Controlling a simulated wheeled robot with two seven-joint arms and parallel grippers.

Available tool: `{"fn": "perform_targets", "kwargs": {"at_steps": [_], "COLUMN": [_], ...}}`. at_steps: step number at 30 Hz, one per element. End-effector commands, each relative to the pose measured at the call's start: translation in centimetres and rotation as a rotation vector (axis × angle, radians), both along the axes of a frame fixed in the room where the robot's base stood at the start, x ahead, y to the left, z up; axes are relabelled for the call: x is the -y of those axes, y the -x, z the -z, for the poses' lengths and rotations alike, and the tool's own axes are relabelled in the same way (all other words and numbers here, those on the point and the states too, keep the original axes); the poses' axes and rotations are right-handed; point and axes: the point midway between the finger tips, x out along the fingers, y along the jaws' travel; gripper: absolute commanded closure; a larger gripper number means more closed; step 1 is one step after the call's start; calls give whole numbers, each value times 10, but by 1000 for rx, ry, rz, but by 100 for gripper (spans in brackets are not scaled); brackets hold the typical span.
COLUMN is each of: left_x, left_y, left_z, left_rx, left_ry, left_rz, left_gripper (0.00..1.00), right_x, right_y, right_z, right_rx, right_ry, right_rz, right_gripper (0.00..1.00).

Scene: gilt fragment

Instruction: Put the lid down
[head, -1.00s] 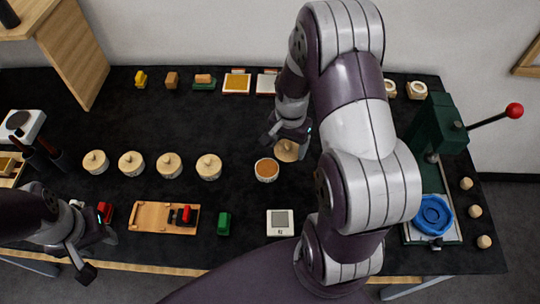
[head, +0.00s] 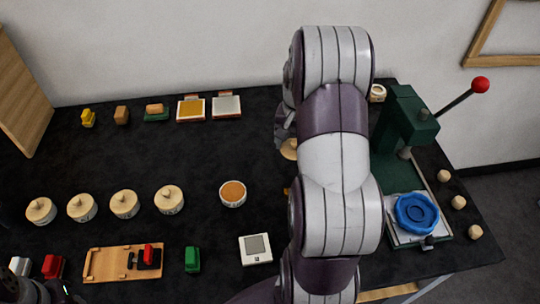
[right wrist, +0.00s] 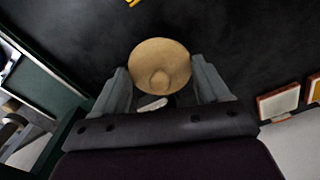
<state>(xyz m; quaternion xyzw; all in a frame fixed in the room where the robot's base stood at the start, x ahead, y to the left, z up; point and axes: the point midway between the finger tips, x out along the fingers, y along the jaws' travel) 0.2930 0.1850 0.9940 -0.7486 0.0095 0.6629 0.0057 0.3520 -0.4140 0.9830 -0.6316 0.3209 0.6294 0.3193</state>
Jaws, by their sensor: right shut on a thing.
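My right gripper (right wrist: 160,88) is shut on a round, light wooden lid (right wrist: 160,62) with a small knob, which sits between the two grey fingers in the right wrist view. In the head view the lid (head: 289,149) shows at the left edge of my right arm, partly hidden by it. The gap between lid and table cannot be told. An open pot with orange-brown contents (head: 233,192) stands to the lower left of the lid, apart from it. Only a piece of my left arm shows at the bottom left, and its fingers are unclear.
Several lidded pots (head: 124,204) stand in a row at the left. A green press (head: 405,130) with a blue round piece (head: 416,213) stands at the right. A scale (head: 255,249), a green block (head: 192,260) and a wooden board (head: 105,264) lie in front. Dark table is clear behind the pots.

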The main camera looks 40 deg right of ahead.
Motion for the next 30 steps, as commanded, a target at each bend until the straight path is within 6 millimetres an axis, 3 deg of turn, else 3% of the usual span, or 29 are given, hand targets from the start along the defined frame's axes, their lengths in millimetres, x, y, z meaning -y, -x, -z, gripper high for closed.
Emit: {"fn": "perform_targets", "kwargs": {"at_steps": [3,9,18,29,30], "left_x": [0,0,0,0,0], "left_y": [0,0,0,0,0], "left_z": [-7,-11,-17,-13,-14], "left_rx": [0,0,0,0,-1], "left_ry": [0,0,0,0,0], "left_rz": [0,0,0,0,0], "left_gripper": [57,57,57,57,57], "right_x": [-11,-21,-22,-21,-21], "right_y": [-34,-69,-73,-72,-72], "right_z": [21,43,84,90,89], "right_rx": [-5,-1,-1,0,0], "right_ry": [-3,0,-1,0,0], "right_rz": [-4,0,3,3,3], "right_gripper": [54,54,54,54,16]}}
